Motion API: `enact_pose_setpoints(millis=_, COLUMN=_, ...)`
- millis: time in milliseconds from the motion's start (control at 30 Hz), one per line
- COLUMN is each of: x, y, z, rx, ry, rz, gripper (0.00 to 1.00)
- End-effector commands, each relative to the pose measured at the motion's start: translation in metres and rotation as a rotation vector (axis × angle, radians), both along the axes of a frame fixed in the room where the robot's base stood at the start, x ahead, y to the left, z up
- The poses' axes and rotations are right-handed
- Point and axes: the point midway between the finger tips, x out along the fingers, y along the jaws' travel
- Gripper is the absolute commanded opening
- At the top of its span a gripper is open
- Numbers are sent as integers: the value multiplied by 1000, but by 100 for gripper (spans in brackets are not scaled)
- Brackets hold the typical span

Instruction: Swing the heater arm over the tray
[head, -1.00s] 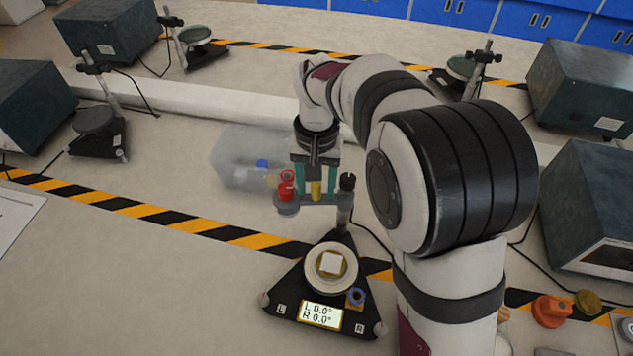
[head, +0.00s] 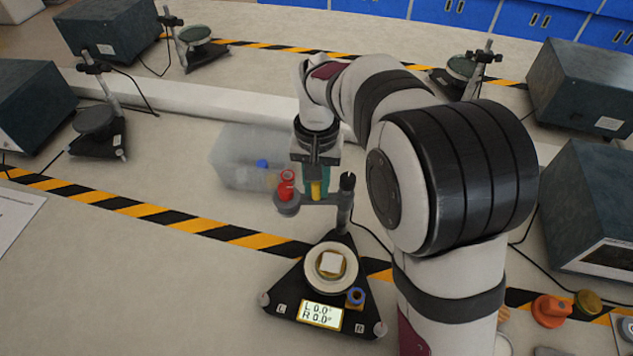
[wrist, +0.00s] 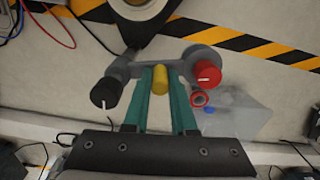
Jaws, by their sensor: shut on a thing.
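The heater arm (head: 325,198) is a grey bar running from a black-knobbed post (head: 346,200) to a round heater head with a red knob (head: 286,186). It lies behind the tray, its head off to the left. A yellow grip (head: 316,190) stands on the bar. My gripper (head: 316,187) is shut on this grip; in the wrist view its green fingers (wrist: 160,88) flank the yellow grip (wrist: 160,79). The base's display reads L 0.0°, R 0.0°.
A translucent bin (head: 235,160) with coloured items stands just behind and left of the heater head. A blue-topped knob (head: 355,297) sits on the base's right side. Yellow-black tape (head: 200,222) crosses the table. The table left of the base is clear.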

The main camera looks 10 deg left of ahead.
Motion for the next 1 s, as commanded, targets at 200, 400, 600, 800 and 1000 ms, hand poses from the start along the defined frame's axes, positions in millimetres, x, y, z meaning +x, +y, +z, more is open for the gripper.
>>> enact_pose_setpoints(millis=200, x=0, y=0, z=0, rx=1, ry=-1, rz=-2, gripper=0)
enact_pose_setpoints(millis=400, x=0, y=0, z=1, rx=1, ry=-1, rz=-2, gripper=0)
enact_pose_setpoints(millis=600, x=0, y=0, z=1, rx=1, ry=-1, rz=-2, gripper=0)
enact_pose_setpoints(millis=800, x=0, y=0, z=1, rx=1, ry=-1, rz=1, gripper=0)
enact_pose_setpoints(millis=1000, x=-2, y=-1, z=1, rx=0, ry=-1, rz=45, gripper=0)
